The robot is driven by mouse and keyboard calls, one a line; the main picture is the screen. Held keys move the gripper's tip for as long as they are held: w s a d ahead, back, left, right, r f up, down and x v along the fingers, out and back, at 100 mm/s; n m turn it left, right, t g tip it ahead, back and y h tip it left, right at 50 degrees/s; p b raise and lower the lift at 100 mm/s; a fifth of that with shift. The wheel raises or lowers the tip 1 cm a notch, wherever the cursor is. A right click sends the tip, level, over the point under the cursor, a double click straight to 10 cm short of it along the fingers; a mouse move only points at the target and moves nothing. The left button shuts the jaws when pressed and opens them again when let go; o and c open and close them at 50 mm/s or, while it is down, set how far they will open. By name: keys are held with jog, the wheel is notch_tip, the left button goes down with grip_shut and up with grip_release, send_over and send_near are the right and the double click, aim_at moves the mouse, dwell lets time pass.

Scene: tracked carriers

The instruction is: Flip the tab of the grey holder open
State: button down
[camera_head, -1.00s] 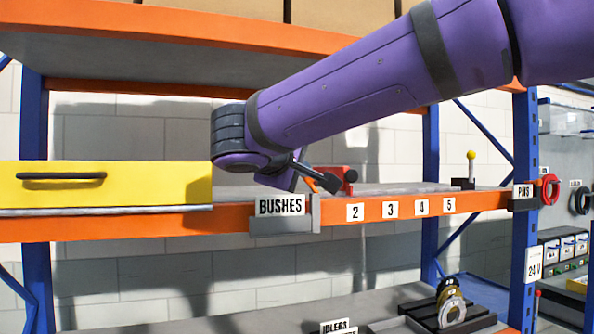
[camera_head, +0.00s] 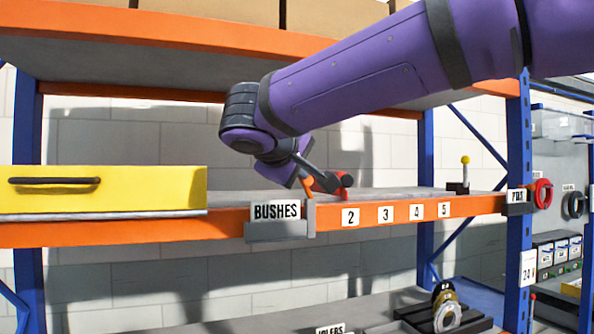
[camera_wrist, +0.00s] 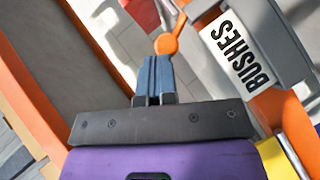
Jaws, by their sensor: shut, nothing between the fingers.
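The grey holder (camera_head: 280,231) sits on the front of the orange shelf beam and carries a white BUSHES card (camera_head: 277,211). The holder also shows at the right of the wrist view (camera_wrist: 283,38). An orange tab with a round end (camera_wrist: 166,44) shows beside the card. It also shows in the head view (camera_head: 307,184), standing above the holder's right end. My gripper (camera_wrist: 153,60) is shut and empty. Its tips lie close to the tab's round end in the wrist view; I cannot tell whether they touch.
A yellow drawer box (camera_head: 110,190) stands on the shelf to the left. A red part (camera_head: 346,181) is on the shelf behind my gripper. Number cards run along the beam to the right, with a yellow-knobbed lever (camera_head: 465,172) farther right. The shelf above is close over my arm.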

jog(key=shift+w+d+r+m+g+y, duration=0.15)
jog(key=shift+d+r+m+g+y, duration=0.1)
jog(key=shift+d+m+g+y, duration=0.3)
jog(key=shift+w+d+r+m+g+y, duration=0.15)
jog(key=shift+d+r+m+g+y, duration=0.2)
jog(key=shift+y, duration=0.4)
dwell(0.4)
jog(key=shift+r, duration=0.1)
dwell(0.4)
jog(key=shift+r, duration=0.6)
